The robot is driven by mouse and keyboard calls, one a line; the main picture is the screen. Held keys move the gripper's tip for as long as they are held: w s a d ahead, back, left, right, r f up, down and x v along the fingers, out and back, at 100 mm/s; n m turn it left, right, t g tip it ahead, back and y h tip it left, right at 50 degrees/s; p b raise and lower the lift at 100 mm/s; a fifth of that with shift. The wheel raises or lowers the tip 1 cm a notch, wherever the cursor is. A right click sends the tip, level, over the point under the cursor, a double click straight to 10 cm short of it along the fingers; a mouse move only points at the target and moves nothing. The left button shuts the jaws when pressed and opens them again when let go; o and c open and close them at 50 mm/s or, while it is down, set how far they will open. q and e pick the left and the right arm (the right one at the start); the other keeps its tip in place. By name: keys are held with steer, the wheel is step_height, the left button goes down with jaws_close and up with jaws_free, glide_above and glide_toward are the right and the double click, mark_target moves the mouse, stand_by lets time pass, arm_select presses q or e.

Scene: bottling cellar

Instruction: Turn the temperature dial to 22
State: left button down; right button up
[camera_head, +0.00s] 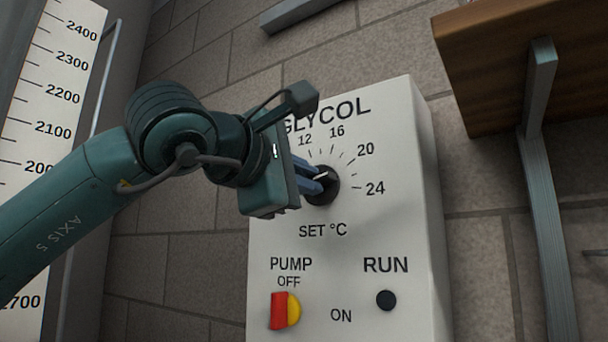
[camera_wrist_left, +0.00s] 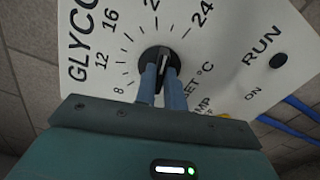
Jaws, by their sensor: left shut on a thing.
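The temperature dial (camera_head: 326,190) is a round black knob with a white mark on the white GLYCOL panel (camera_head: 345,262), above the words SET °C. My left gripper (camera_head: 318,182) is shut on the dial, with its blue fingers on either side of the knob's grip. In the left wrist view the dial (camera_wrist_left: 176,58) sits between the fingertips (camera_wrist_left: 162,72). Its white mark appears to point between 20 and 24; the exact value is hard to read. The gripper partly covers the lower numbers in the head view. My right gripper is not in view.
Below the dial are a red and yellow PUMP switch (camera_head: 284,311) and a black RUN button (camera_head: 386,300). A wooden shelf (camera_head: 500,60) with a metal bracket (camera_head: 541,80) is at upper right. A white scale (camera_head: 50,110) stands at left. Blue pipes (camera_wrist_left: 290,128) show in the wrist view.

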arm_select(q)
steer(key=shift+m, duration=0.3)
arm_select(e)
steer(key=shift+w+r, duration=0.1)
arm_select(q)
steer(key=c, duration=1.5)
jaws_free()
steer(key=b+v, duration=0.2)
steer(key=v, duration=1.1)
steer(key=shift+s+a, duration=0.1)
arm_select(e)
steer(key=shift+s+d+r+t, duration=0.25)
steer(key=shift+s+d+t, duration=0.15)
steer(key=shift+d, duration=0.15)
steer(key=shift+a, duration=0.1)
